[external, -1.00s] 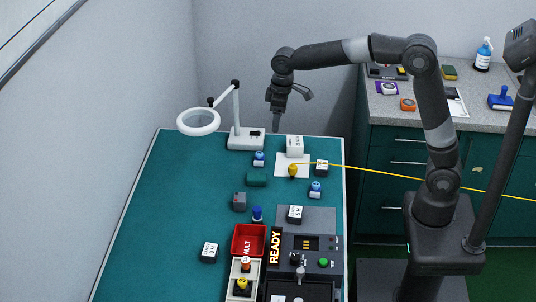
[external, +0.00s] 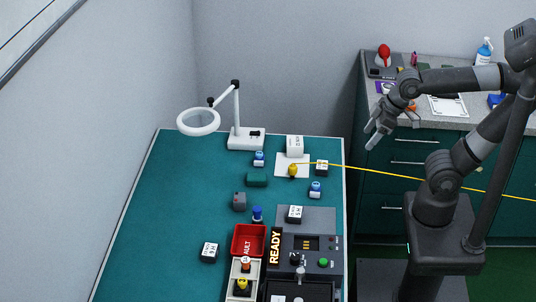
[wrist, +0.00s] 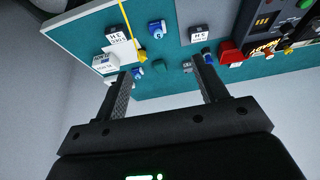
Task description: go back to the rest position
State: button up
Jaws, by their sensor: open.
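My gripper (external: 377,136) is open and empty, in the air right of the green bench (external: 165,215), in front of the drawer cabinet. My arm is folded back toward its base. In the wrist view the two fingers of my gripper (wrist: 160,95) stand wide apart with nothing between them. The bench (wrist: 150,87) shows tilted beyond them, with small blocks and the red bin (wrist: 231,55) on it.
The grey counter (external: 455,124) behind my arm carries a bottle (external: 484,54), a clipboard (external: 447,106) and tools. A yellow cable (external: 385,173) runs past my arm to the bench. A magnifier lamp (external: 198,121) stands at the bench's back. The bench's left side is mostly clear.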

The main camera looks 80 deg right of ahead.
jog(key=shift+s+a+f, duration=0.1)
jog(key=shift+s+f, duration=0.2)
jog(key=shift+s, duration=0.2)
jog(key=shift+s+a+f, duration=0.1)
jog(key=shift+s+f, duration=0.15)
jog(key=shift+s, duration=0.2)
jog(key=shift+o, duration=0.4)
dwell(1.4)
jog(key=o, duration=0.4)
jog(key=shift+w, duration=0.1)
jog(key=shift+o, duration=1)
jog(key=shift+w+d+r+m, duration=0.1)
jog(key=shift+w+d+m, duration=0.2)
jog(key=shift+m, duration=0.1)
jog(key=shift+o, duration=0.3)
jog(key=w+d+m+g, duration=0.2)
jog(key=w+d+m, duration=0.3)
jog(key=w+m, duration=0.2)
jog(key=shift+w+d+m+g, duration=0.25)
jog(key=shift+d+m+g, duration=0.15)
jog(key=shift+m, duration=0.5)
jog(key=w+d+f+m+g, duration=0.3)
jog(key=w+d+m, duration=0.3)
jog(key=d+m, duration=0.15)
notch_tip(320, 180, down, 10)
jog(key=shift+m, duration=0.45)
